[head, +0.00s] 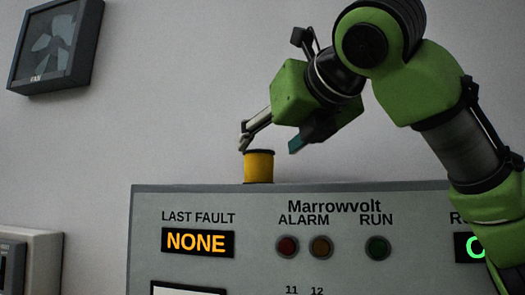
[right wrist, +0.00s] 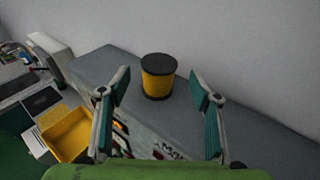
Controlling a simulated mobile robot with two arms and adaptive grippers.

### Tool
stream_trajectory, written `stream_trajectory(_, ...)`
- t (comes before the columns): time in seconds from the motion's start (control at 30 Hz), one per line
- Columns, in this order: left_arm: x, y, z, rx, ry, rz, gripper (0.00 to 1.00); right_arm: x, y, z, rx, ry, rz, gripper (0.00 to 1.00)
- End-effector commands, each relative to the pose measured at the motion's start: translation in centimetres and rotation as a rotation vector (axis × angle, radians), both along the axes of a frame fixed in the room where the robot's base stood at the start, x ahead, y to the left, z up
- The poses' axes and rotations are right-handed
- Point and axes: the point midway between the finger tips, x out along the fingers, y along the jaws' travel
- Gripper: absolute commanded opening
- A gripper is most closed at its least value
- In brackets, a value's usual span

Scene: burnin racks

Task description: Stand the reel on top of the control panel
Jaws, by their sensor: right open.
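The reel (head: 259,166) is a yellow spool with black end flanges. It stands upright on top of the grey control panel (head: 160,205), near the panel's left part in the head view. In the right wrist view the reel (right wrist: 158,78) stands on the panel's flat top (right wrist: 230,110), ahead of the fingertips and between their lines. My right gripper (head: 268,140) is open and empty, just above and beside the reel in the head view. Its two teal-padded fingers (right wrist: 160,88) are spread wide apart in the right wrist view, and neither appears to touch the reel. My left gripper is not in view.
A wall fan (head: 55,45) hangs at the upper left. A pale box-like unit (head: 45,245) stands at the lower left. A yellow bin (right wrist: 68,135) lies lower, left of the panel. The panel top around the reel is clear, with the wall behind.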

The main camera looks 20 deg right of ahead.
Motion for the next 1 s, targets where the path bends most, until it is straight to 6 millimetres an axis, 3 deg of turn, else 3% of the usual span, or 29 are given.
stream_trajectory(0.1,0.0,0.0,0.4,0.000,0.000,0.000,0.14,-2.4,0.1,0.7,0.000,-0.002,0.002,0.58)
stream_trajectory(0.33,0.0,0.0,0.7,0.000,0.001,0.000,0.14,-5.1,0.0,1.1,0.000,0.001,0.000,0.58)
stream_trajectory(1.0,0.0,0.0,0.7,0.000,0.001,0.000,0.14,-5.5,0.0,1.1,0.001,0.002,0.000,0.58)
